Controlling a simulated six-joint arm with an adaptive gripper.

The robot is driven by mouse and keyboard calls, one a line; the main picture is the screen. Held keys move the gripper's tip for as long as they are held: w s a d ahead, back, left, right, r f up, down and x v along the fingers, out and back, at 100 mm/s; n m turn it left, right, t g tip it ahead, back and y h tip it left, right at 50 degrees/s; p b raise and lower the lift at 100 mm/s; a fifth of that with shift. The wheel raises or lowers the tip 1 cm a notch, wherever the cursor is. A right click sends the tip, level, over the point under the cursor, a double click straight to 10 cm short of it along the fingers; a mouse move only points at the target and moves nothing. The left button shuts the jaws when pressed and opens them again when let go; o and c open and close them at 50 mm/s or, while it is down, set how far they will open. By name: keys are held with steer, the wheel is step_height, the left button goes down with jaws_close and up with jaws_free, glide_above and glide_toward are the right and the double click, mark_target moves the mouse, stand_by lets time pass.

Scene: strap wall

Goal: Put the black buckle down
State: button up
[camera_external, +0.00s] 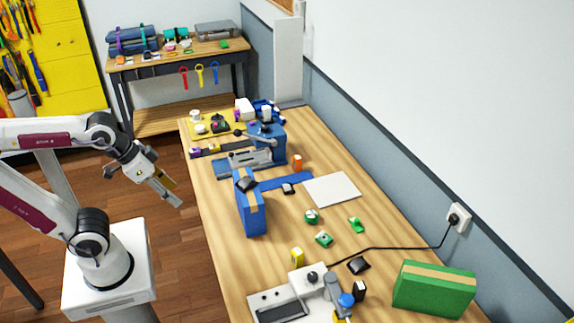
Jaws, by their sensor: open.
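My gripper (175,195) is open and empty, off the left side of the long wooden table, above the floor. Several small black pieces could be the black buckle. One black piece (247,184) lies on top of the upright blue box (252,212). A smaller one (288,188) lies by the flat blue strap (286,181). Another black piece (358,265) lies near the front, left of the green box (434,287). They are too small to tell which is the buckle. None touches my gripper.
A white sheet (332,190) lies at mid-table. Green pieces (312,216) and an orange item (298,162) stand nearby. A grey and blue device (266,148) stands behind. A white machine (290,298) is at the front. A black cable (395,248) runs to the wall socket.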

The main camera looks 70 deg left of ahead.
steer(key=shift+m, duration=0.4)
steer(key=s, duration=0.1)
steer(key=s+f, duration=0.1)
steer(key=s+d+f, duration=0.1)
steer(key=shift+s, duration=0.25)
